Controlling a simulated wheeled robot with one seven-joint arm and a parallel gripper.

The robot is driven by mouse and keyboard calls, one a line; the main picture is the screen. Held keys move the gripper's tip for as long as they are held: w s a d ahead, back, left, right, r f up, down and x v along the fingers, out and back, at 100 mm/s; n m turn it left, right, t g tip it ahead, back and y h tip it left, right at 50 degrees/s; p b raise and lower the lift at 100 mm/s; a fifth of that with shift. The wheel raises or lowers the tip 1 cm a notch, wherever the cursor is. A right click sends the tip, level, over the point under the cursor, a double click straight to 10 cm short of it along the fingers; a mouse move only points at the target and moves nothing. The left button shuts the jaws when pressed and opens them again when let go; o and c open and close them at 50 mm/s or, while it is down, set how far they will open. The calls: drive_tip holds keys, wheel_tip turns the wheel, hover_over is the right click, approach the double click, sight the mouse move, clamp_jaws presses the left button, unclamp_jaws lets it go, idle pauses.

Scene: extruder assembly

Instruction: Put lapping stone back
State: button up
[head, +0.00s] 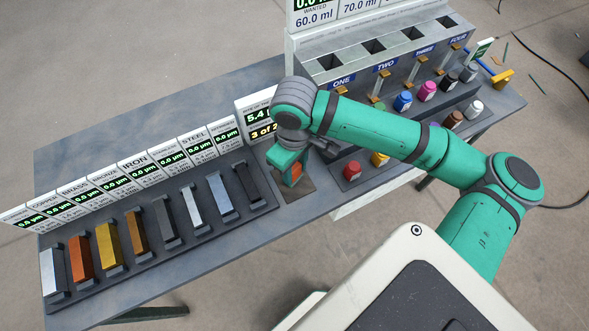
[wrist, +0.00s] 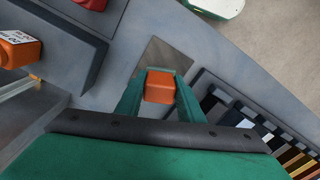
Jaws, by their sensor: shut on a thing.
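My gripper (head: 292,172) points down near the middle of the table and is shut on an orange block, which I take to be the lapping stone (head: 296,171). In the wrist view the stone (wrist: 160,87) sits between the two green fingers of my gripper (wrist: 159,98). Below it is a flat brown-grey square plate (head: 294,194), which also shows in the wrist view (wrist: 166,52). The stone is over this plate; I cannot tell whether it touches it. The fingers hide the stone's sides.
A rack (head: 160,262) of several coloured metal bars, with label displays behind, stands left of my gripper. A small display (head: 262,122) stands behind it. To the right are a tray with a red bottle (head: 352,171) and a dispenser (head: 375,65). Bare table lies at the back left.

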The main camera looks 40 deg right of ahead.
sight(294, 167)
drive_tip(key=shift+f, duration=0.6)
drive_tip(key=shift+f, duration=0.15)
drive_tip(key=o, duration=1)
wheel_tip(294, 167, up, 12)
drive_tip(key=shift+r, duration=0.15)
drive_tip(key=shift+w, duration=0.1)
